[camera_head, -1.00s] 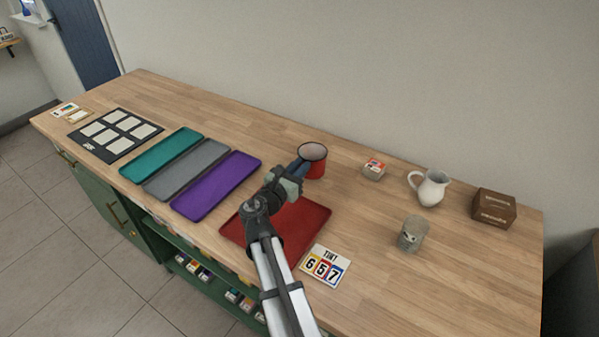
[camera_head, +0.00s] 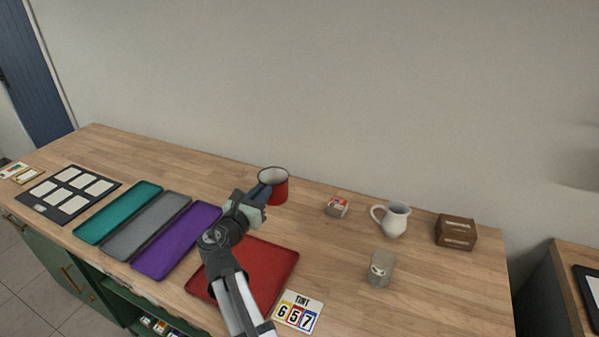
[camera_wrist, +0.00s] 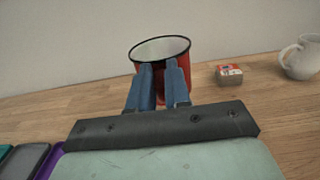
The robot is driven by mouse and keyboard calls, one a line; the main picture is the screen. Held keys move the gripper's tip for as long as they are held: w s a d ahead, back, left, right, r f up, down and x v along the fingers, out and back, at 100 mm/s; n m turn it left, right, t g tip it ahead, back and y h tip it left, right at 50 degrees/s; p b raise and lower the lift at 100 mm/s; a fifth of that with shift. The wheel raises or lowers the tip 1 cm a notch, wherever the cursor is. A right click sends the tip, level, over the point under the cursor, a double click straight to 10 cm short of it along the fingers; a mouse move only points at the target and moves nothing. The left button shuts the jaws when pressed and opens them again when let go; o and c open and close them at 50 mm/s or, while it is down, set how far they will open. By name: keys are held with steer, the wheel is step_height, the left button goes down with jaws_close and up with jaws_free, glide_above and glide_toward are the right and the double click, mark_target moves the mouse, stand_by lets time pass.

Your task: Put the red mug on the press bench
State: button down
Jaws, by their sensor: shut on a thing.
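The red mug (camera_head: 279,188) has a dark rim and a pale inside. It is upright at the back of the wooden bench in the head view. My gripper (camera_head: 266,192) is shut on the mug's near side. In the wrist view the two blue fingers of my gripper (camera_wrist: 159,84) press on the front of the red mug (camera_wrist: 186,76). I cannot tell whether the mug's base touches the wood. No sign names the press bench; another wooden surface (camera_head: 573,258) shows at the far right edge.
A red tray (camera_head: 283,262) lies under my arm, with purple, grey and teal trays to the left. A small box (camera_head: 337,206), white pitcher (camera_head: 394,219), grey can (camera_head: 381,268) and brown box (camera_head: 455,232) stand to the right. A number card (camera_head: 298,312) lies in front.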

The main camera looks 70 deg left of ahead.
steer(key=shift+r, duration=0.2)
steer(key=shift+s+a, duration=0.1)
